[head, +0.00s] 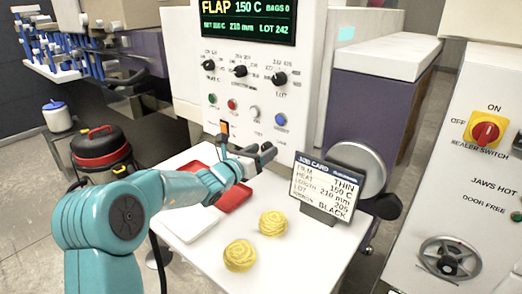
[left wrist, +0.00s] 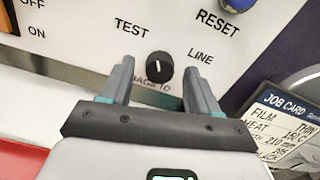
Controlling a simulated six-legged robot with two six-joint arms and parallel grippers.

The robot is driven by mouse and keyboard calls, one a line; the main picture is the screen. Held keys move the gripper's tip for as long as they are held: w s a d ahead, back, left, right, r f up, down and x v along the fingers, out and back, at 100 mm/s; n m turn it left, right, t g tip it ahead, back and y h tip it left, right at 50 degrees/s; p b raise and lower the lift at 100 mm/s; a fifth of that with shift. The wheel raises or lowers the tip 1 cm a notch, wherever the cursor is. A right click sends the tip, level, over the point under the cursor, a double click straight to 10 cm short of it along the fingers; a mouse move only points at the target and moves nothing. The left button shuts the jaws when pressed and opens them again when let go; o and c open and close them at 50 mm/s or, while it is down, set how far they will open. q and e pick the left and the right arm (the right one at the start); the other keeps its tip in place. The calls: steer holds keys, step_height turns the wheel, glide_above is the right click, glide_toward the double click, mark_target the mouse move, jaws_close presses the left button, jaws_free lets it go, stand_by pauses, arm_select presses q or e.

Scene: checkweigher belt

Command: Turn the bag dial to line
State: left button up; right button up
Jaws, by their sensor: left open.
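The bag dial (left wrist: 159,66) is a small black round knob on the white panel, with TEST printed to its upper left and LINE to its upper right. Its white mark points about straight up, between the two words. My left gripper (left wrist: 158,85) is open, with one finger on each side of the dial in the left wrist view; I see no clear contact. In the head view the left gripper (head: 266,153) is at the lower part of the panel and hides the dial. My right gripper is not in view.
A blue RESET button (head: 280,119) is above the dial, and an orange switch (head: 223,127) is to its left. A job card (head: 326,188) stands at right on the white table (head: 290,256). Two yellow bundles (head: 272,223) and a red tray (head: 235,197) are on it.

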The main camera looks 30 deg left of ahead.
arm_select(q)
steer(key=shift+w, duration=0.1)
steer(key=c, duration=1)
steer(key=shift+f+m+b, duration=0.2)
steer(key=shift+m+b, duration=0.2)
steer(key=shift+b, duration=0.4)
steer(key=shift+c, duration=0.2)
steer(key=shift+r+m+b, duration=0.15)
steer(key=shift+m+b, duration=5.35)
steer(key=shift+b, duration=1.6)
steer(key=o, duration=1)
steer(key=shift+o, duration=0.2)
